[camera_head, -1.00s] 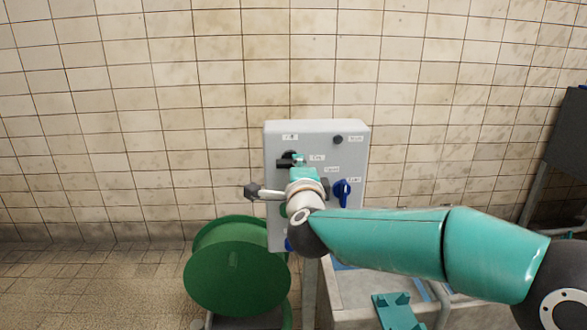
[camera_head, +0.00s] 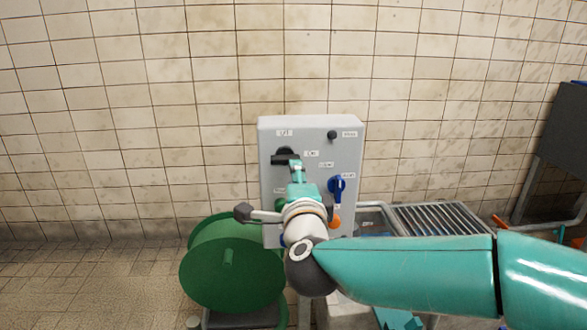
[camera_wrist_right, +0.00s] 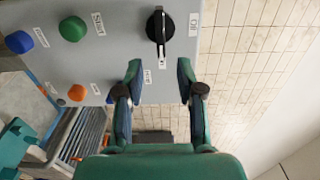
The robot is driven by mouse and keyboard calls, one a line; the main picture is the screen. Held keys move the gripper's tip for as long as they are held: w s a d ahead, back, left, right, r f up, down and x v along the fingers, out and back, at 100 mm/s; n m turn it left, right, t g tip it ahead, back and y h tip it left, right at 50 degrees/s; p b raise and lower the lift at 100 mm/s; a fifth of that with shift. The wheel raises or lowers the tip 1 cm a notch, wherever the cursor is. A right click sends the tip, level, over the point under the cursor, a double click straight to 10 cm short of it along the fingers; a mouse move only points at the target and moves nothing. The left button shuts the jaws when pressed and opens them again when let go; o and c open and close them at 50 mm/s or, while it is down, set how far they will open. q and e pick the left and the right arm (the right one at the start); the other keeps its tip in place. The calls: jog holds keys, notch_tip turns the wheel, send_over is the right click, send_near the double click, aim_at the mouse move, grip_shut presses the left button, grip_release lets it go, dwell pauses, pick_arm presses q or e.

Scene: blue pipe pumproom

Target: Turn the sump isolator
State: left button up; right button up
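A grey control panel (camera_head: 310,165) stands in front of the tiled wall. A black rotary switch (camera_head: 285,157) with a horizontal handle sits at its upper left; in the wrist view this switch (camera_wrist_right: 160,27) lies just beyond my fingertips. A blue knob (camera_head: 337,187) sits on the panel's right side. The labels are too blurred for me to tell which control is the sump isolator. My right gripper (camera_head: 296,166) is in front of the panel at the black switch. In the wrist view its two fingers (camera_wrist_right: 158,80) are spread apart with nothing between them. My left gripper is not in view.
The panel also carries a small black knob (camera_head: 332,135) and an orange button (camera_head: 335,222). A green hose reel (camera_head: 230,268) stands lower left. A sink with a slatted drainer (camera_head: 440,220) is at the right. The wall above is clear.

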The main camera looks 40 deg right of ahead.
jog(key=v, duration=0.4)
jog(key=shift+s+a, duration=0.1)
jog(key=shift+s, duration=0.1)
